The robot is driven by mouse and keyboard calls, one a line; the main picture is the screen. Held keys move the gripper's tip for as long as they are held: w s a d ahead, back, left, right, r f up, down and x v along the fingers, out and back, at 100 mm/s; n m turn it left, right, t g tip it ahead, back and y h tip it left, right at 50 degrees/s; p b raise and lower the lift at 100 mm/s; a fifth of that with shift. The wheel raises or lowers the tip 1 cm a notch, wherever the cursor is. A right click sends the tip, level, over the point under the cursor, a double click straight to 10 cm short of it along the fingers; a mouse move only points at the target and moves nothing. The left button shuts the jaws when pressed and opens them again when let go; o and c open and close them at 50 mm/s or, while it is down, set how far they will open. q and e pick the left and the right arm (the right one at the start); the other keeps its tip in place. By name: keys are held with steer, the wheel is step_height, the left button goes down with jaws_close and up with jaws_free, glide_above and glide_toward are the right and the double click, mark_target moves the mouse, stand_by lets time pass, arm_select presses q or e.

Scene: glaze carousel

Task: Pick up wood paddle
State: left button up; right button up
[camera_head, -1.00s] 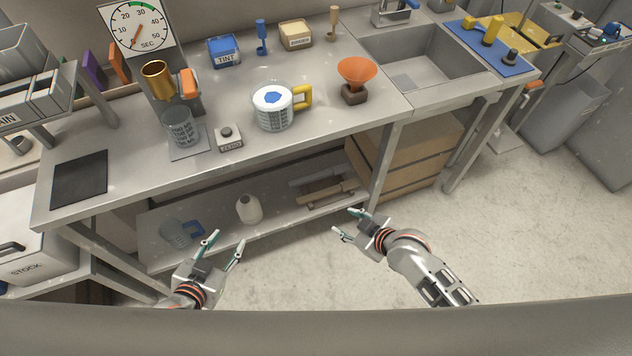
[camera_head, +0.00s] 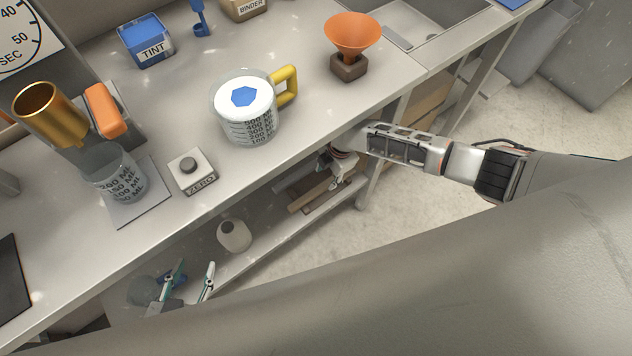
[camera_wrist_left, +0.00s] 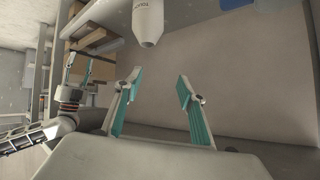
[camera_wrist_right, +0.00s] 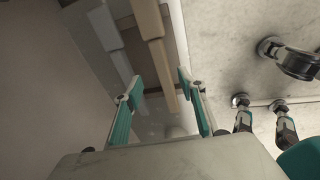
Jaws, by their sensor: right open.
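The wood paddle (camera_head: 302,203) lies on the lower shelf under the bench, partly hidden by my right gripper in the head view. In the right wrist view the paddle (camera_wrist_right: 148,18) is a tan bar with a narrower handle reaching toward the space between my fingers. My right gripper (camera_wrist_right: 159,78) is open and empty, facing the paddle; in the head view the right gripper (camera_head: 338,180) is partly covered by the bench edge. My left gripper (camera_head: 191,271) is open and empty at the front of the lower shelf, left of the paddle; its fingers (camera_wrist_left: 159,77) are spread.
A grey bar (camera_wrist_right: 105,25) lies beside the paddle. A white bottle (camera_head: 234,236) stands on the shelf between my grippers. The bench top (camera_head: 330,110) above carries a white-filled jug (camera_head: 250,125), an orange funnel (camera_head: 357,35) and a zero button (camera_head: 190,170).

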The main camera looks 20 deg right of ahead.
mark_target(323, 187)
steer(key=shift+s+f, duration=0.2)
steer(key=shift+f, duration=0.65)
steer(key=shift+w+a+f+b, duration=0.1)
steer(key=shift+a+f+b, duration=0.05)
steer(key=shift+f+b, duration=0.35)
steer(key=f, duration=0.1)
steer(key=f+b, duration=0.1)
steer(key=f, duration=0.1)
steer(key=shift+a+f+b, duration=0.3)
steer(key=shift+f, duration=0.1)
steer(key=shift+w+a+f, duration=0.1)
steer(key=shift+w+f, duration=0.05)
steer(key=shift+f, duration=0.3)
steer(key=shift+w+r, duration=0.1)
steer(key=shift+r, duration=0.15)
jaws_close()
arm_select(q)
steer(key=shift+d+f, duration=0.2)
steer(key=shift+d, duration=0.3)
